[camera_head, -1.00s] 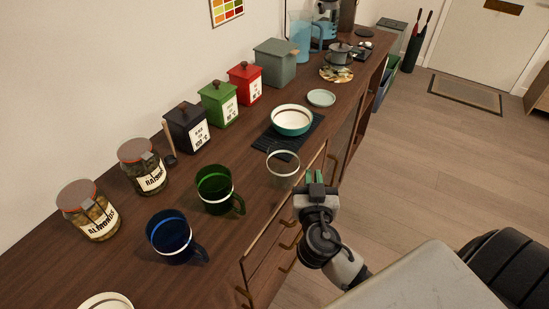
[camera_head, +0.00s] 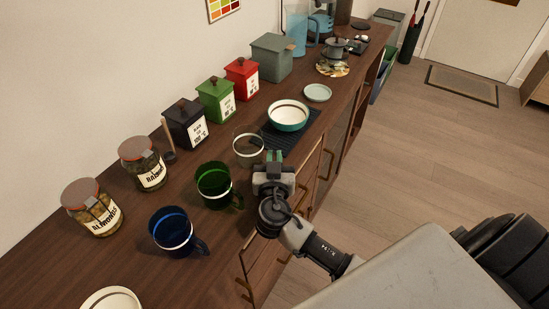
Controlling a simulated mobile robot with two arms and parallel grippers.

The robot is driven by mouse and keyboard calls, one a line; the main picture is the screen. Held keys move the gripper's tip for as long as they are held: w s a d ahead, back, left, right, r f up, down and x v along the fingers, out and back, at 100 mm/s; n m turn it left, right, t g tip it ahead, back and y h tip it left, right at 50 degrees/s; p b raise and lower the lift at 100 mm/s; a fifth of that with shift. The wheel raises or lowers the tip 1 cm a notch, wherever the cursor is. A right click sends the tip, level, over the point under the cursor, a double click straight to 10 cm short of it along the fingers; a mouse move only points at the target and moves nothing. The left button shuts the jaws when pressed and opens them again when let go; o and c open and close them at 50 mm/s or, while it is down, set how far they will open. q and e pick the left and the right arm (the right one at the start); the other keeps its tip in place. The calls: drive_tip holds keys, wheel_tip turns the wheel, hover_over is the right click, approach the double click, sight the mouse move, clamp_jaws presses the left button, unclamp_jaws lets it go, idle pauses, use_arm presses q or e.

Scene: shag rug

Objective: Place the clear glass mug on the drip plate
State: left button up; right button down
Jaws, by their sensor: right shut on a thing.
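The clear glass mug (camera_head: 247,152) is upright at the right edge of the sideboard, between the green mug and the black ribbed mat. My right gripper (camera_head: 273,160) is shut at its right side, on the handle side; its fingers partly hide the contact. I cannot tell whether the mug's base touches the wood. The black ribbed mat (camera_head: 275,141), which may be the drip plate, lies just beyond the mug with a teal bowl (camera_head: 289,117) on it. A small pale round plate (camera_head: 317,92) lies farther back. My left gripper is out of view.
A green mug (camera_head: 213,184) stands close to the left of the clear mug, with a blue mug (camera_head: 171,230) nearer. Canisters (camera_head: 187,125) and jars (camera_head: 95,207) line the wall. A pot (camera_head: 336,48) stands at the far end. Drawer handles (camera_head: 283,206) stick out below the edge.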

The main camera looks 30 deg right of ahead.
drive_tip(key=shift+f, duration=0.15)
drive_tip(key=c, duration=1.2)
unclamp_jaws()
